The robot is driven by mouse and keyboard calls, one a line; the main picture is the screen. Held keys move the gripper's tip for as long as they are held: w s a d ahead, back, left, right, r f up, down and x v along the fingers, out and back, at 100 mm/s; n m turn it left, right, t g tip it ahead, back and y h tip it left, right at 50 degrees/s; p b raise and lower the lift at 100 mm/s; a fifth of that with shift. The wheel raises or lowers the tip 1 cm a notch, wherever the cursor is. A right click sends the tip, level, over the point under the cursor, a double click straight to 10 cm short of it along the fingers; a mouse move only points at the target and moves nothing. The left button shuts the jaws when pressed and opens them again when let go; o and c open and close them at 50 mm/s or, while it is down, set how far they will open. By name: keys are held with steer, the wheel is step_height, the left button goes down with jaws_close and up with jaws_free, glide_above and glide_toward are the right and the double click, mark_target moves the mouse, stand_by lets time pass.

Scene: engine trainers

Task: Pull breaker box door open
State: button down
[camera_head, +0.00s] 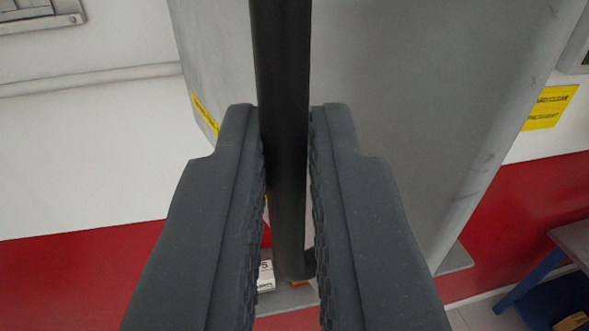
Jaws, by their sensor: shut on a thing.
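The breaker box (430,110) is a large grey metal cabinet filling the middle and right of the view. A black vertical bar handle (280,60) stands in front of it, running from the top edge down to a lower end near the bottom centre. My gripper (285,125) has its two dark grey fingers on either side of the bar and is shut on it. The fingers hide part of the cabinet's lower front. From this close view I cannot tell how far the door stands open.
A wall with white above and red below (75,270) lies behind. A yellow label (550,107) is on the wall at right. A small table with a blue leg (545,285) stands at lower right. A white box (266,275) shows low between the fingers.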

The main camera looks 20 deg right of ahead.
steer(key=shift+w+f, duration=0.2)
steer(key=c, duration=1.5)
jaws_free()
steer(key=shift+w, duration=0.2)
steer(key=shift+c, duration=0.2)
steer(key=shift+o, duration=0.3)
steer(key=shift+w+f, duration=0.15)
steer(key=shift+w, duration=0.2)
steer(key=shift+s+r, duration=0.2)
steer(key=shift+s, duration=0.2)
steer(key=shift+w, duration=0.15)
steer(key=shift+s+a, duration=0.1)
steer(key=shift+s, duration=0.15)
steer(key=v, duration=1.3)
steer(key=shift+s, duration=0.3)
steer(key=shift+a, duration=0.1)
